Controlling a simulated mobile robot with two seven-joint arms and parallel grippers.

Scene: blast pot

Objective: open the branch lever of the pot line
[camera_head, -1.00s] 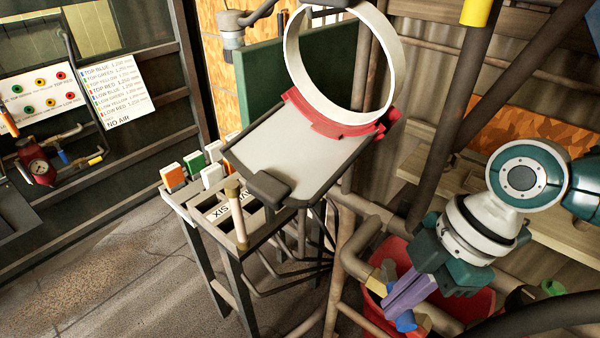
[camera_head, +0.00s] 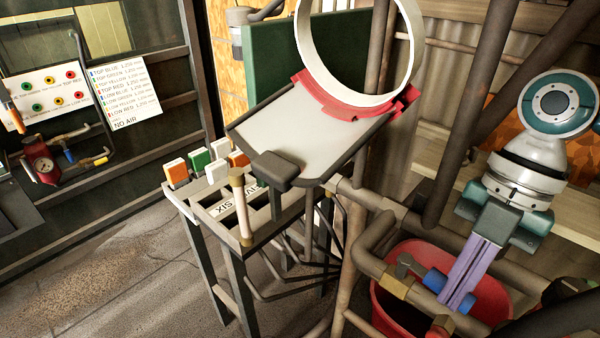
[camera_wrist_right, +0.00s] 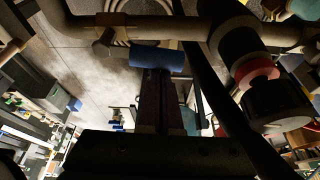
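The branch lever has a grey arm (camera_head: 408,266) and a blue cylindrical grip (camera_head: 434,280), set beside the brass fittings of a brown pipe. My right gripper (camera_head: 460,303) reaches down from the upper right. Its two purple fingers lie close together, shut, and cross in front of the middle of the blue grip; blue shows on both sides. In the right wrist view the fingertips (camera_wrist_right: 157,73) meet the near edge of the blue grip (camera_wrist_right: 157,57). The grip lies across them, not visibly between them. My left gripper is out of view.
A red bucket (camera_head: 393,312) stands beneath the lever. Brown pipes (camera_head: 375,235) run around it. A metal stand (camera_head: 226,265) with coloured blocks and a white-plated tray (camera_head: 300,137) with a large ring stand to the left. Bare floor lies at lower left.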

